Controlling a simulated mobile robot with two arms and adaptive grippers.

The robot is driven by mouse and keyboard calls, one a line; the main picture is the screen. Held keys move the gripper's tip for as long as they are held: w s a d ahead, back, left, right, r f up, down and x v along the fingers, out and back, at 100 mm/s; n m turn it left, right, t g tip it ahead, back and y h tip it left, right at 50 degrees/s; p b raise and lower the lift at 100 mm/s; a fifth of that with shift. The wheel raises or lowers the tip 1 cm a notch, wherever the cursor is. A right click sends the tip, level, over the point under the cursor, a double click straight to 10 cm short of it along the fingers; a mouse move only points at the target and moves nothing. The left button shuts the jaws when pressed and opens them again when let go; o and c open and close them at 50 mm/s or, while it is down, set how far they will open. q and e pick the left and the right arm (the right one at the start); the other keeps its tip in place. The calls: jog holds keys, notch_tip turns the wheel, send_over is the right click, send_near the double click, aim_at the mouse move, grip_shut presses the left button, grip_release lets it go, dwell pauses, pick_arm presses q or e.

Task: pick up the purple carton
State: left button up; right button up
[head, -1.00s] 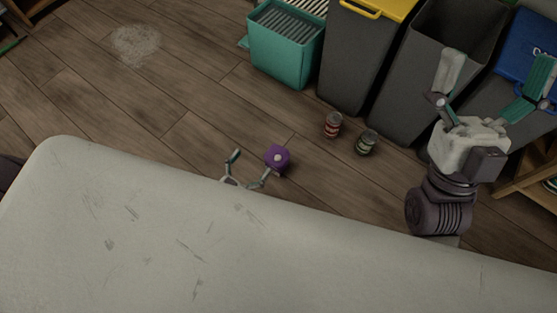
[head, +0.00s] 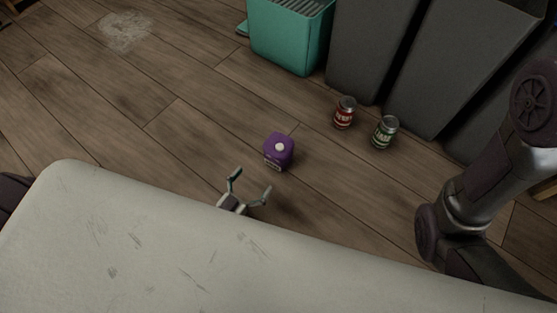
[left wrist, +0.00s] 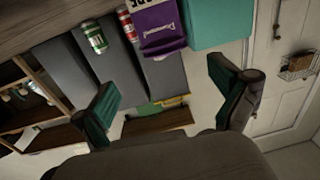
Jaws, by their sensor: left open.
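The purple carton (head: 279,151) stands on the wooden floor in the head view, with a pale round cap on top. In the left wrist view the carton (left wrist: 160,27) shows at the top, beyond the fingers, and appears upside down. My left gripper (head: 251,185) is open and empty, just short of the carton and apart from it. Its two fingers also show in the left wrist view (left wrist: 170,92), spread wide. My right arm comes in at the right of the head view, but its gripper is out of frame.
A red can (head: 344,113) and a green can (head: 385,132) stand right of the carton. A teal bin (head: 290,40) and dark grey bins (head: 371,50) stand behind. My pale body covers the front. The floor left of the carton is clear.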

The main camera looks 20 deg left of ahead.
pick_arm(q)
jog(key=b, duration=0.3)
send_near(279, 144)
jog(key=x, duration=0.2)
jog(key=f+x, duration=0.1)
jog(key=x, duration=0.2)
jog(key=shift+s+d, duration=0.1)
jog(key=shift+d, duration=0.05)
jog(key=b+x, duration=0.2)
jog(key=x, duration=0.1)
jog(key=b+x, duration=0.2)
jog(key=shift+a+r, duration=0.25)
jog(key=shift+r, duration=0.05)
jog(key=c, duration=1.2)
